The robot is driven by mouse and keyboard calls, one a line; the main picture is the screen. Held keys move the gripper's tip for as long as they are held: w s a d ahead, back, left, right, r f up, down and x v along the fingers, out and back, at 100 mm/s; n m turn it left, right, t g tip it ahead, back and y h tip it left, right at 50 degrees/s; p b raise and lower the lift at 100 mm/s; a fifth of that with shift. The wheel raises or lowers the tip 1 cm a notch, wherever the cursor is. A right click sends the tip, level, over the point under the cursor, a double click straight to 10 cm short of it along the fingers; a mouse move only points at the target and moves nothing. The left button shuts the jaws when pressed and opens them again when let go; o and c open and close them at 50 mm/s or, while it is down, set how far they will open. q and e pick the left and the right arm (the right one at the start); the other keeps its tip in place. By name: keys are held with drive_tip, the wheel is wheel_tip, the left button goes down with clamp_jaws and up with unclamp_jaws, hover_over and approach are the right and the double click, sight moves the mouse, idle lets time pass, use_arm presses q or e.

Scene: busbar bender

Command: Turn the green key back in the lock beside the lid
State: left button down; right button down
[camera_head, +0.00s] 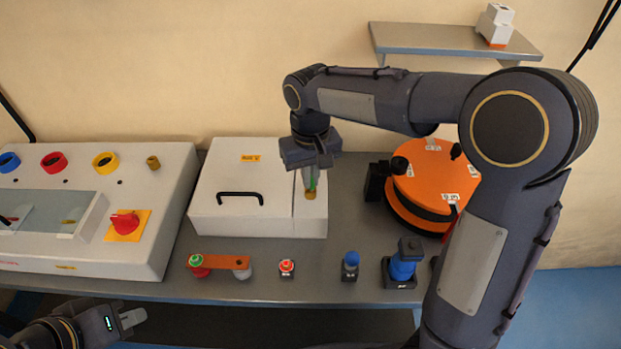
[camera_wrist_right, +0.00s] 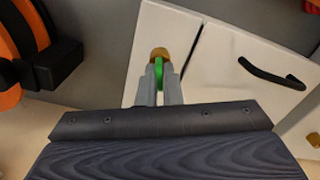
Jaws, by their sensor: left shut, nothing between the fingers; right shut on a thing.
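The green key (camera_wrist_right: 158,72) stands in the brass lock (camera_wrist_right: 160,53) on the white box, beside the lid. In the head view the lock (camera_head: 310,194) is at the box's right end, with the key mostly hidden by my fingers. My right gripper (camera_wrist_right: 158,88) is shut on the green key from above. The white lid (camera_head: 235,190) with its black handle (camera_head: 240,197) is closed, left of the lock. My left gripper (camera_head: 132,318) is shut and empty, low at the left, in front of the table edge.
A control console (camera_head: 90,215) with a red rotary switch (camera_head: 125,222) stands left. An orange round device (camera_head: 435,175) stands right of the box. Small parts, including an orange bar (camera_head: 228,262) and blue pieces (camera_head: 403,265), line the front edge. A shelf (camera_head: 450,40) hangs above.

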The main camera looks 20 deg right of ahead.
drive_tip(key=shift+r+n+p, duration=0.15)
drive_tip(key=shift+n+p, duration=0.4)
drive_tip(key=shift+n, duration=0.65)
drive_tip(key=n, duration=0.2)
drive_tip(key=shift+n+p, duration=0.35)
drive_tip(key=shift+n, duration=0.35)
drive_tip(key=shift+n+p, duration=0.5)
drive_tip(key=shift+n, duration=0.4)
drive_tip(key=n+p, duration=0.1)
drive_tip(key=n, duration=0.2)
drive_tip(key=shift+n, duration=0.5)
